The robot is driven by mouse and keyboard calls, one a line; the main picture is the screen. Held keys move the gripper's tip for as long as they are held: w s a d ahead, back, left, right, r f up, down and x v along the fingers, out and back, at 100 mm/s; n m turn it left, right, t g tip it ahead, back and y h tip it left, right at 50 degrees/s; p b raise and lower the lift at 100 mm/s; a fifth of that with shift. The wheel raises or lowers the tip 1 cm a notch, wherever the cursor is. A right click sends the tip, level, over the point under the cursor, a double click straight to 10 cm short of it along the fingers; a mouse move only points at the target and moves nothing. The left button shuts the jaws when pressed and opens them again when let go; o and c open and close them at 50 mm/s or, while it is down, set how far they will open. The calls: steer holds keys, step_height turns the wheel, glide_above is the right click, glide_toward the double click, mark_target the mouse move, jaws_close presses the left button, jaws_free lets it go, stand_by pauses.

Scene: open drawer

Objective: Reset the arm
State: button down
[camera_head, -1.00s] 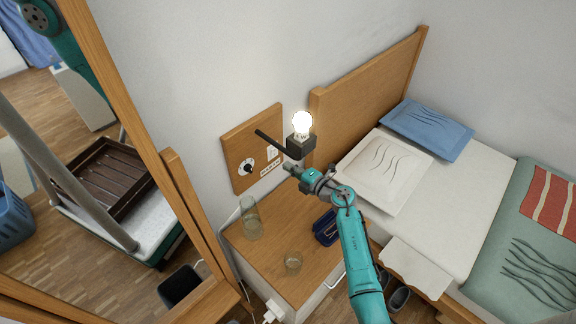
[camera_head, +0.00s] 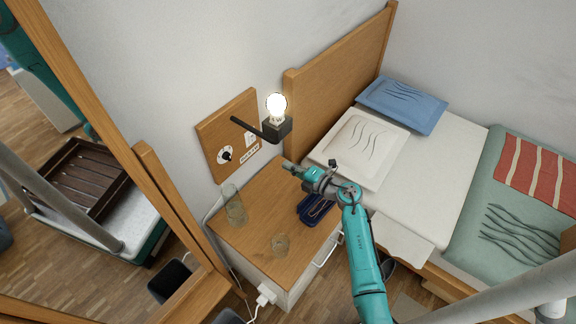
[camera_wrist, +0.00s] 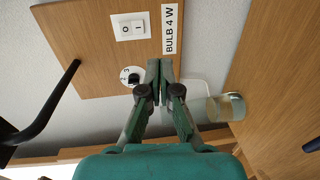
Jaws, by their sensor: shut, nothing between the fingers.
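My teal arm reaches up from the bottom of the head view. Its gripper (camera_head: 287,165) is over the back of the bedside cabinet (camera_head: 262,232), below the lit lamp. In the wrist view my gripper (camera_wrist: 160,66) has its two fingers together, with nothing between them. Behind the fingertips is a wooden wall panel (camera_wrist: 100,60) with a rocker switch (camera_wrist: 130,27), a dark knob (camera_wrist: 133,77) and a label reading "BULB 4 W". The fingertips appear close to the knob in the picture, but I cannot tell the depth.
A lit bulb (camera_head: 276,103) sits on a dark wall-mounted lamp arm (camera_head: 250,128). The bed (camera_head: 440,170) is at right, a wood-framed mirror (camera_head: 140,180) at left.

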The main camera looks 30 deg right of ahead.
steer(key=s+a+r+m+t+h, duration=0.15)
steer(key=s+a+m, duration=0.35)
steer(key=s, duration=0.5)
steer(key=s+a+r+m+t, duration=0.1)
steer(key=s+a+m+t, duration=0.15)
steer(key=s+a, duration=0.6)
steer(key=s+r+m+g+h, duration=0.1)
steer(key=s+r+m, duration=0.2)
steer(key=s, duration=0.6)
steer(key=s+r+m+g+h, duration=0.1)
steer(key=s+r+m+g, duration=0.1)
steer(key=s+m, duration=0.4)
steer(key=s+r+m+g+h, duration=0.1)
steer(key=s+r+m, duration=0.3)
steer(key=s, duration=1)
steer(key=shift+s+a+m+g+h, duration=0.2)
steer(key=shift+a+m+g+h, duration=0.3)
steer(key=shift+m, duration=0.25)
steer(key=shift+r, duration=0.1)
